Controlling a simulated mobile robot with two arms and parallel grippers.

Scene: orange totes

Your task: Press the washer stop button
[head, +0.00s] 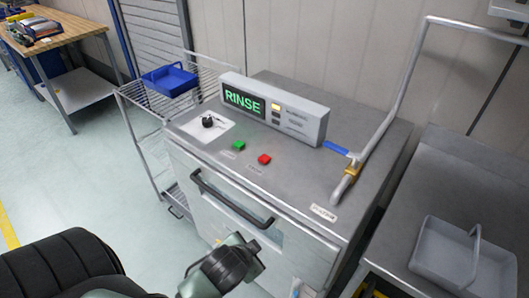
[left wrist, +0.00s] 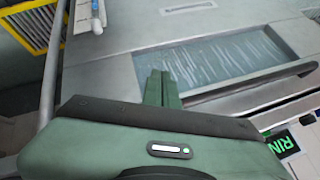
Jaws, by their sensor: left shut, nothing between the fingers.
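The washer (head: 300,170) is a grey steel machine with a lit display (head: 245,101) reading RINSE in green. A red button (head: 264,159) sits on its top, right of a green button (head: 239,145). The small labels by the buttons are too small to read. My left arm reaches in front of the washer's door, below the handle, at the bottom of the head view. My left gripper (left wrist: 161,88) is shut and empty in the left wrist view, in front of the door window (left wrist: 225,55). Its fingers are apart from both buttons. My right gripper is not in view.
A dark bar handle (head: 232,205) crosses the door front. A bent metal pipe (head: 390,110) with a blue lever (head: 336,148) rises at the right. A wire rack (head: 150,105) stands left, and a grey basket (head: 450,255) sits on the right counter.

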